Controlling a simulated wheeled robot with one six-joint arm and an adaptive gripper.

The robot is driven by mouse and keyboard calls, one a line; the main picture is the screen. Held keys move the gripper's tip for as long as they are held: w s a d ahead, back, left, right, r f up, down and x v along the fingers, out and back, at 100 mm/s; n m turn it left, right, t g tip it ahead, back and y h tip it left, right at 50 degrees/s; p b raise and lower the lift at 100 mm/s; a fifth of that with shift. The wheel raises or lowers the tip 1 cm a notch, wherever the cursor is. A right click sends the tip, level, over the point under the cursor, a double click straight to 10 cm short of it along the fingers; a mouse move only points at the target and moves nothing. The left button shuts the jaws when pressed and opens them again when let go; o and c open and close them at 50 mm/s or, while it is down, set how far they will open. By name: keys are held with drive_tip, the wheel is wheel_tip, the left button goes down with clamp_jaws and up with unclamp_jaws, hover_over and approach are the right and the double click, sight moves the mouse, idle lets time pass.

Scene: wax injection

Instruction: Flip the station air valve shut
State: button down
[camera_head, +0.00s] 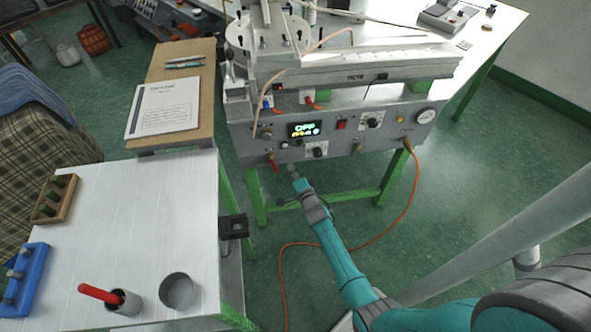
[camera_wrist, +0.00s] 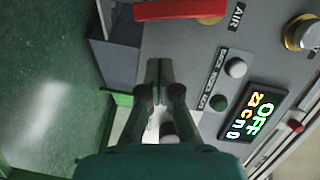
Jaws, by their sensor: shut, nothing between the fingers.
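The station air valve has a red lever (camera_head: 275,165) at the lower left of the grey control panel (camera_head: 340,150). In the head view it slants down and slightly right from its pivot. In the wrist view the red lever (camera_wrist: 180,10) lies across the top edge, beside the "AIR" label (camera_wrist: 237,16), and is partly cut off. My gripper (camera_head: 291,170) is just right of the lever in the head view. In the wrist view my gripper (camera_wrist: 159,68) is shut and empty, its fingertips below the lever in the picture, with a visible gap between them.
The panel's lit display (camera_head: 304,129) reads "OFF". A brass fitting (camera_head: 406,143) on the right carries an orange hose (camera_head: 412,190) that loops to the floor. A white table (camera_head: 140,225) with a cup holding a red-handled tool (camera_head: 100,293) stands to the left. A green leg frame (camera_head: 330,195) is below.

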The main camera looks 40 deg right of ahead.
drive_tip(key=v, duration=1)
drive_tip(key=shift+d+r, duration=0.15)
drive_tip(key=shift+d, duration=0.05)
drive_tip(key=shift+s, duration=0.2)
